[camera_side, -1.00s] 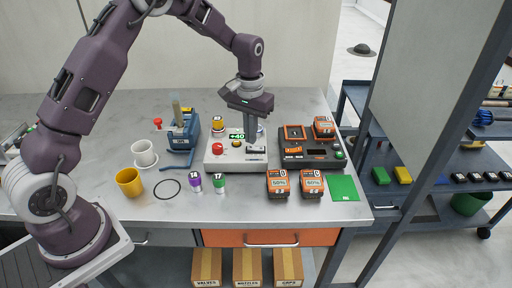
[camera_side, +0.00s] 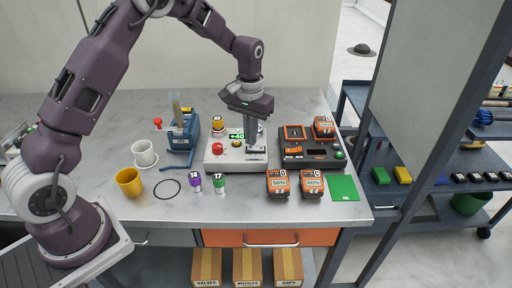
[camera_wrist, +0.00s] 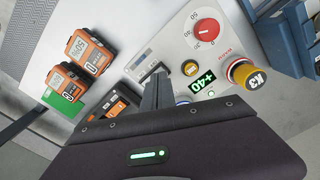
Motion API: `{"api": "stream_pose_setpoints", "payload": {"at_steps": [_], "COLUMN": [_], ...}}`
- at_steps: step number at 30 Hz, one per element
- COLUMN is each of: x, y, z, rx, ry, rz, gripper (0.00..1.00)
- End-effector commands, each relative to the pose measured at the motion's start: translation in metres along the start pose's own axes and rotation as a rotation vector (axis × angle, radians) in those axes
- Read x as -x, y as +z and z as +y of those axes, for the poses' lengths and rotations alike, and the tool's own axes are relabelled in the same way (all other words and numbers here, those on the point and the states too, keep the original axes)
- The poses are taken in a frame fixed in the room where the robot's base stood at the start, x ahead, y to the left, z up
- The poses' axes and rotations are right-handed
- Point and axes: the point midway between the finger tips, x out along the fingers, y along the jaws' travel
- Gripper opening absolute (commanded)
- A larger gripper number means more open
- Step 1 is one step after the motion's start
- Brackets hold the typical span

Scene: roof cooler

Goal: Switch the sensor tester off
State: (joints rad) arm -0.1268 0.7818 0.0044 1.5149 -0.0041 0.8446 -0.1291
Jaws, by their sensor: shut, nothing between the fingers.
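The sensor tester (camera_side: 223,162) is a pale grey box on the bench, with a red knob (camera_side: 217,148), a yellow button (camera_side: 236,143) and a lit green display reading +40 (camera_side: 236,135). The wrist view shows its knob (camera_wrist: 207,29), button (camera_wrist: 190,68) and lit display (camera_wrist: 202,82). My gripper (camera_side: 251,151) is shut and empty, pointing down at the tester's right end. In the wrist view its fingers (camera_wrist: 157,76) reach a dark switch-like part on the panel, which they largely cover. I cannot tell whether they touch it.
A yellow-topped cylinder (camera_side: 218,124) stands at the tester's back left. A dark charger (camera_side: 310,162) with orange batteries is close on the right. Two orange batteries (camera_side: 278,184) and numbered cylinders (camera_side: 219,182) stand in front. A blue tool (camera_side: 184,132) and cups (camera_side: 129,182) are left.

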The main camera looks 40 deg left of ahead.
Motion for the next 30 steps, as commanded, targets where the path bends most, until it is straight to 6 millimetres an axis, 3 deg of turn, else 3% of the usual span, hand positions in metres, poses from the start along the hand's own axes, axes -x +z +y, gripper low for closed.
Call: {"api": "stream_pose_setpoints", "payload": {"at_steps": [30], "x": [-0.011], "y": [0.000], "z": [0.000], "rx": [0.000], "ry": [0.000], "rz": [0.001], "gripper": [0.00]}}
